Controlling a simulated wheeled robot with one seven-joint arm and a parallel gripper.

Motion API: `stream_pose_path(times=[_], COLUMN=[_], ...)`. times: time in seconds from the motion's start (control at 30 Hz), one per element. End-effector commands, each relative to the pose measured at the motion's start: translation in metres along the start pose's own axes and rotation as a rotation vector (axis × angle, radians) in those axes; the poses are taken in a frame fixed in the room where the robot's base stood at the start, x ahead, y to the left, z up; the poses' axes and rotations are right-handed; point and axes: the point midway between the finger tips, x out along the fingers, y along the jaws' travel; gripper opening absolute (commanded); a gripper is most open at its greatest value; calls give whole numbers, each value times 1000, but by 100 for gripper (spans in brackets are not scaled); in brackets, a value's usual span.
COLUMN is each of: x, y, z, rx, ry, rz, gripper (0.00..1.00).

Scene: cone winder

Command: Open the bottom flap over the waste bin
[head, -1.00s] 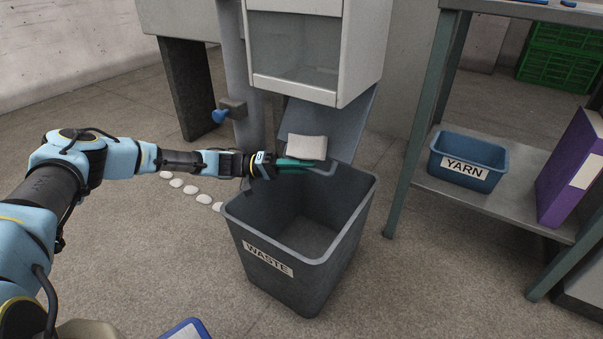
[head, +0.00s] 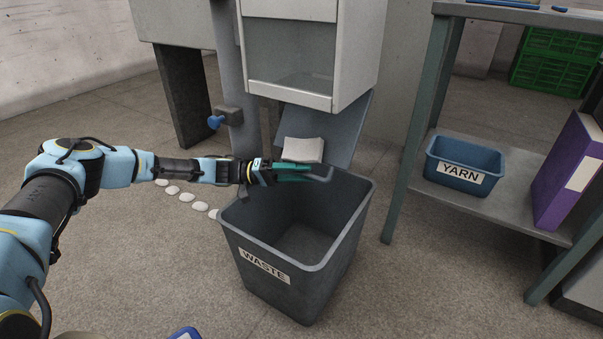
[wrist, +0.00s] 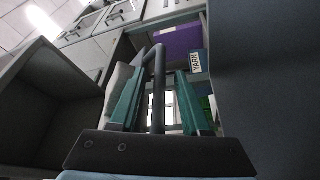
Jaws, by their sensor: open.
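The flap (head: 347,126) is a blue-grey panel slanting down below the white cabinet (head: 290,60), behind the waste bin's far rim. A pale block (head: 303,149) shows against its face. My gripper (head: 296,171) is open, just below the block and above the bin's far left part. In the wrist view, a dark bar handle (wrist: 158,85) runs between my two green fingers (wrist: 160,105), with gaps on both sides. The pale block (wrist: 118,85) is beside the left finger there. The grey waste bin (head: 264,266) stands upright below, its visible inside empty.
A metal shelf rack (head: 400,185) stands at the right, holding a blue yarn bin (head: 465,155) and a purple binder (head: 570,165). A blue knob (head: 215,122) sticks out left of the cabinet. White discs (head: 187,197) lie on the floor behind my arm.

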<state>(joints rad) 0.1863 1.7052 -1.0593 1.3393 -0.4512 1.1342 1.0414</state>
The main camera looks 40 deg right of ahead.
Motion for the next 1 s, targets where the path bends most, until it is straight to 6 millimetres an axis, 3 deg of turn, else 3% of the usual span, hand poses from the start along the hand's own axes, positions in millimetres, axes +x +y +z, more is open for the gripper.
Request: stream_pose_path(times=[0.37,1.0], x=[-1,-11], y=[8,76], z=[1,25], rx=[-19,-279], ry=[1,1], rz=[-9,-116], gripper=[47,47])
